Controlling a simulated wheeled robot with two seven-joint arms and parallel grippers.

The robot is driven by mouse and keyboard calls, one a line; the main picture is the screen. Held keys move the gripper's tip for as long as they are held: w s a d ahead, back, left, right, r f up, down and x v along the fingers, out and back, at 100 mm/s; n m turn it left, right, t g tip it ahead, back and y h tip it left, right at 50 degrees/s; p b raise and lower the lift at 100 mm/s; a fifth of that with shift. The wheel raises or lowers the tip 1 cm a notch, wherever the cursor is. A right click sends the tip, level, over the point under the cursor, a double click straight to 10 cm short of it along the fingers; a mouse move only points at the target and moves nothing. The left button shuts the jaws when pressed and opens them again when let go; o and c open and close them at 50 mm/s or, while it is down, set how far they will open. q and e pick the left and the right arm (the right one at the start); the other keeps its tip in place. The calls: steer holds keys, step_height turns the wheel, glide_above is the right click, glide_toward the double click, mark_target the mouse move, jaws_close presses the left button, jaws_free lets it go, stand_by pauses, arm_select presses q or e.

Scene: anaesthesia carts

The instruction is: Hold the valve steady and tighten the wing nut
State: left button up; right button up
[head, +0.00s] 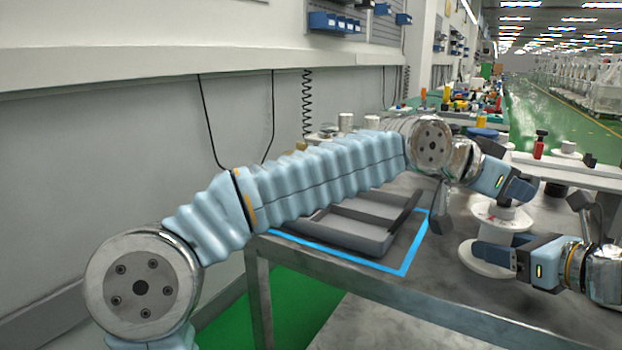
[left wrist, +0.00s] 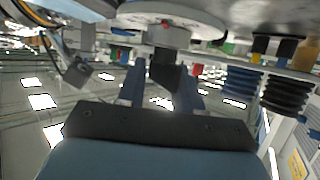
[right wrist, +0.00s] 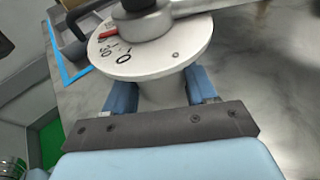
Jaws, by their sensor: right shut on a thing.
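The valve has a pale round plate (head: 486,212) with dark markings and a red mark, seen closely in the right wrist view (right wrist: 180,42). Its grey neck (right wrist: 163,95) is below the plate, and a wider pale base (head: 478,262) sits on the bench. My right gripper (head: 503,255) is shut on the neck, with a finger on each side. The dark wing nut (left wrist: 165,75) is on top of the valve. My left gripper (head: 522,190) is above the plate at the nut; in the left wrist view its open fingers (left wrist: 163,88) stand on either side of the nut.
A grey divided tray (head: 350,235) lies left of the valve inside a blue outline (head: 405,265) on the metal bench (head: 440,290). A dark lever-like part (head: 580,202) stands at the right. Jars and coloured parts crowd the back.

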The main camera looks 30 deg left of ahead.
arm_select(q)
steer(key=n+t+y, duration=0.2)
steer(key=n+y, duration=0.1)
steer(key=shift+s+d+n+y, duration=0.1)
steer(key=shift+d+n+y, duration=0.1)
steer(key=shift+n+y, duration=0.1)
steer(key=shift+s+a+r+n+t+y, duration=0.1)
steer(key=shift+r+n+t+y, duration=0.1)
steer(key=shift+n+t+y, duration=0.2)
steer(key=v, duration=1.2)
steer(key=a+f+m, duration=0.1)
steer(key=a+f, duration=0.2)
steer(key=a, duration=1)
steer(key=w+a+f+m, duration=0.1)
steer(key=a+f, duration=0.2)
steer(key=a, duration=1)
steer(key=shift+w+a+f+m+t, duration=0.15)
steer(key=shift+w+f+m+t, duration=0.1)
steer(key=shift+f+m+t, duration=0.1)
